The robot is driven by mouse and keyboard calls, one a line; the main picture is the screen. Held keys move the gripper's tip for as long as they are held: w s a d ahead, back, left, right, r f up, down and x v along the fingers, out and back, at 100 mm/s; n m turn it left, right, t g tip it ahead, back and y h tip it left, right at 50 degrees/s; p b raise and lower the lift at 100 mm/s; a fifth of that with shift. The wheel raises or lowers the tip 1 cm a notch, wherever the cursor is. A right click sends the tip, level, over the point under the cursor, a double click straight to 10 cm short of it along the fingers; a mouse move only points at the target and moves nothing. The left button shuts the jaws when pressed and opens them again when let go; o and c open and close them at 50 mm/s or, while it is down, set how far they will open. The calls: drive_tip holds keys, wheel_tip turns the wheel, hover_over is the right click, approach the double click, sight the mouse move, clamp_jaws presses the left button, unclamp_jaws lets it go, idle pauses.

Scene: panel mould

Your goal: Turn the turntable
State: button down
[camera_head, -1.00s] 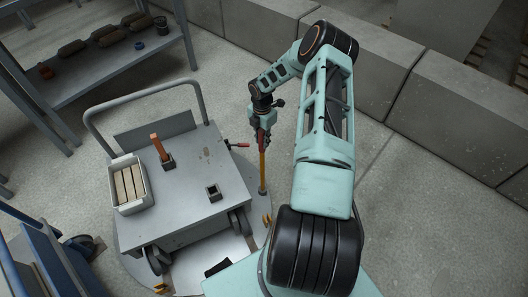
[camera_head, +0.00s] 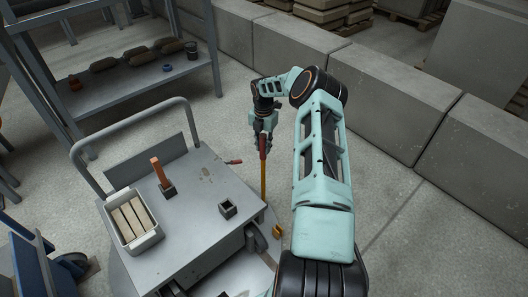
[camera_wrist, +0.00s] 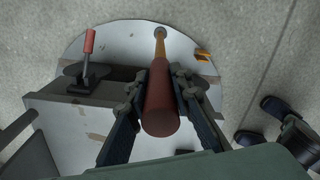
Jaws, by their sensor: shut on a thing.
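The turntable (camera_wrist: 122,40) is a light grey round plate in the floor; in the head view its rim (camera_head: 268,243) shows past the cart, which hides most of it. An upright yellow pole (camera_head: 263,180) with a dark red grip (camera_wrist: 160,104) stands at its edge. My gripper (camera_head: 263,135) is shut on the red grip from above, one finger on each side in the wrist view. The pole's foot (camera_wrist: 160,33) meets the plate near the rim.
A grey cart (camera_head: 195,225) stands on the turntable, carrying a white box (camera_head: 112,226) of bars and an orange-handled tool (camera_head: 160,172). A red-handled lever (camera_wrist: 89,42) juts from the cart. A shelf (camera_head: 130,82) stands behind; concrete blocks (camera_head: 390,90) line the right.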

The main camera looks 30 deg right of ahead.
drive_tip(key=shift+w+r, duration=0.1)
drive_tip(key=shift+w, duration=0.3)
drive_tip(key=shift+w, duration=0.15)
drive_tip(key=c, duration=1.7)
unclamp_jaws()
drive_tip(key=shift+a, duration=0.1)
drive_tip(key=shift+c, duration=0.2)
wheel_tip(320, 180, up, 12)
